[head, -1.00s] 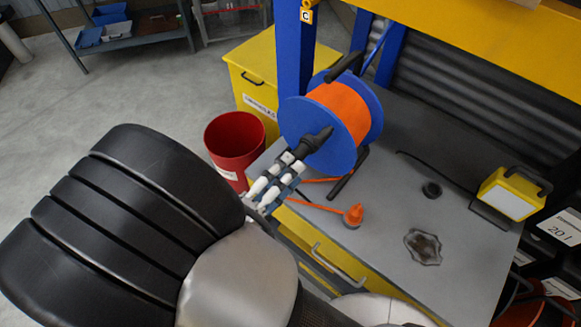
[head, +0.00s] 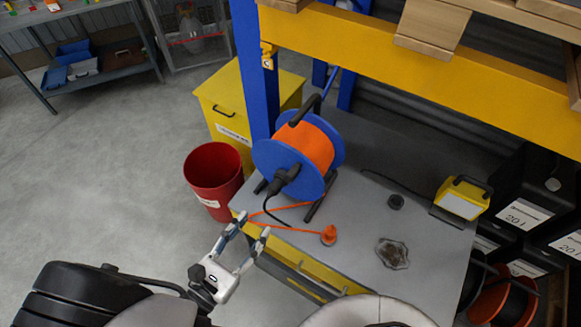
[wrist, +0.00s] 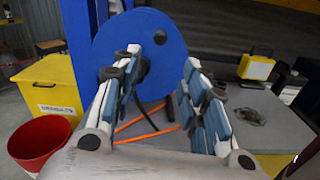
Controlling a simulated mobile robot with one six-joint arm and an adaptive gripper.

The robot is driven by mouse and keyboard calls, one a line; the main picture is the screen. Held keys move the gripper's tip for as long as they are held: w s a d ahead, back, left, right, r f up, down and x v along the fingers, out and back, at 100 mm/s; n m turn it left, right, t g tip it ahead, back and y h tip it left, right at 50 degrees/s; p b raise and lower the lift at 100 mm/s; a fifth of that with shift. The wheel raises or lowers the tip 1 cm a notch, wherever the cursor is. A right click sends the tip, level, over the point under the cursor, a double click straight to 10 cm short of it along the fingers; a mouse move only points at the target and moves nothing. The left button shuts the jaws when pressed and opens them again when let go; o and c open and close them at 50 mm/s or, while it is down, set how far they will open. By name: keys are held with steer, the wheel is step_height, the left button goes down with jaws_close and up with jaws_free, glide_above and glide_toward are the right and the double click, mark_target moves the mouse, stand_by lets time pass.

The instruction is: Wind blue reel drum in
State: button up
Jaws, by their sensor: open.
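The blue reel drum (head: 323,149) with orange cable wound on it stands on the grey bench top, in a black frame. A black crank handle (head: 284,179) sticks out from the drum's near face. An orange cable runs from the reel across the bench to an orange plug (head: 328,235). My gripper (head: 247,232) is open and empty, in front of the bench edge, below and left of the reel and apart from it. In the wrist view the drum's blue face (wrist: 140,45) lies beyond the open fingers (wrist: 160,80), and the left finger partly covers its hub.
A red bucket (head: 213,175) and a yellow bin (head: 225,100) stand left of the bench. A yellow beam (head: 420,62) crosses above.

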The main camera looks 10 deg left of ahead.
mark_target(288, 180)
steer(key=b+x, duration=0.2)
steer(key=x, duration=1.5)
steer(key=shift+w, duration=0.2)
steer(key=shift+c, duration=0.2)
jaws_close()
